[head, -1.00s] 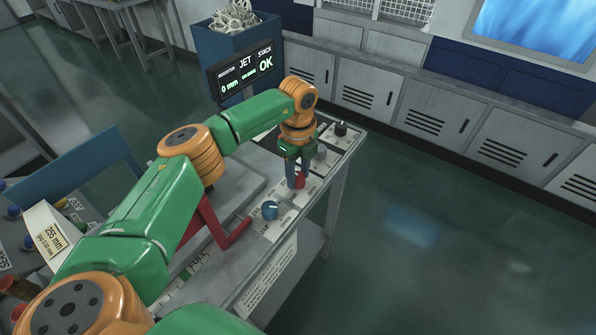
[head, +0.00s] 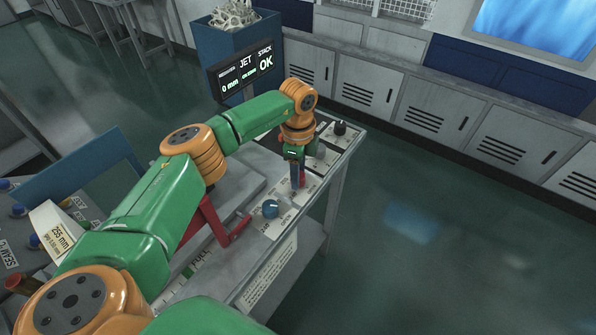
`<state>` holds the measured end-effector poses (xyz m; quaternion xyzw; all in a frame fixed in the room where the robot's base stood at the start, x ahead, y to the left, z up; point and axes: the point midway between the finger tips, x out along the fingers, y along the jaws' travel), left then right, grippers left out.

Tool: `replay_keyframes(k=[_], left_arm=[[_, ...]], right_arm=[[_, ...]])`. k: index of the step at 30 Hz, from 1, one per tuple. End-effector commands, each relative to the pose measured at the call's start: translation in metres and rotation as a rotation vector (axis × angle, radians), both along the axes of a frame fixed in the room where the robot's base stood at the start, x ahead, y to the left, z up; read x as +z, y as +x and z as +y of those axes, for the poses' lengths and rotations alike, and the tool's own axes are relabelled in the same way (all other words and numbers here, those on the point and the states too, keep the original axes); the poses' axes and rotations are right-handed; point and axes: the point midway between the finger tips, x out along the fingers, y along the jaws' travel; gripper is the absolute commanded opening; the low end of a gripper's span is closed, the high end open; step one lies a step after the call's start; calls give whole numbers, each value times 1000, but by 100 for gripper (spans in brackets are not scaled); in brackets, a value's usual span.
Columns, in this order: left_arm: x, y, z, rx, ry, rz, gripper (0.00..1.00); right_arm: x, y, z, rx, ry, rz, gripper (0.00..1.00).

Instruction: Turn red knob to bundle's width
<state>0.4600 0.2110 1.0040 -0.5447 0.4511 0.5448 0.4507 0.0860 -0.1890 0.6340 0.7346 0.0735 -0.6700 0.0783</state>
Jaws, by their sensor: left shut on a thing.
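My left gripper (head: 297,180) reaches down from the end of the green and orange arm onto the control panel on the table's right side. Its fingers are shut on the red knob (head: 302,179), of which only a small red part shows beside them. The gripper hides the rest of the knob and any pointer on it. A card marked 255 mm (head: 61,238) stands at the left. The bundle cannot be made out. My right gripper is not in view.
A blue knob (head: 270,208) sits nearer on the panel, a black knob (head: 340,127) farther back. A red bent handle (head: 230,236) lies left of the panel. The display (head: 245,76) reads 0 mm and OK. Open floor lies right of the table.

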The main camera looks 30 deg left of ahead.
Motion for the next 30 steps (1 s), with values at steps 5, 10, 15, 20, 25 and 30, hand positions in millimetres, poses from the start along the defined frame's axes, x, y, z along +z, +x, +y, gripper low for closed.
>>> replay_keyframes(k=[5, 10, 15, 20, 25, 30], left_arm=[[1, 1, 0, 2, 1, -4, 0], [1, 1, 0, 1, 1, -4, 47], [1, 1, 0, 1, 1, -3, 74], [0, 0, 0, 1, 0, -2, 74], [12, 1, 0, 1, 0, -5, 74], [48, 1, 0, 1, 0, -6, 74]], right_arm=[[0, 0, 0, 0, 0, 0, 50], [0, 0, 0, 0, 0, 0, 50], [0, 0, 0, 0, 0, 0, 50], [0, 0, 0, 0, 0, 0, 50], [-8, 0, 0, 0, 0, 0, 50], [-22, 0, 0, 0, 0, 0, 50]])
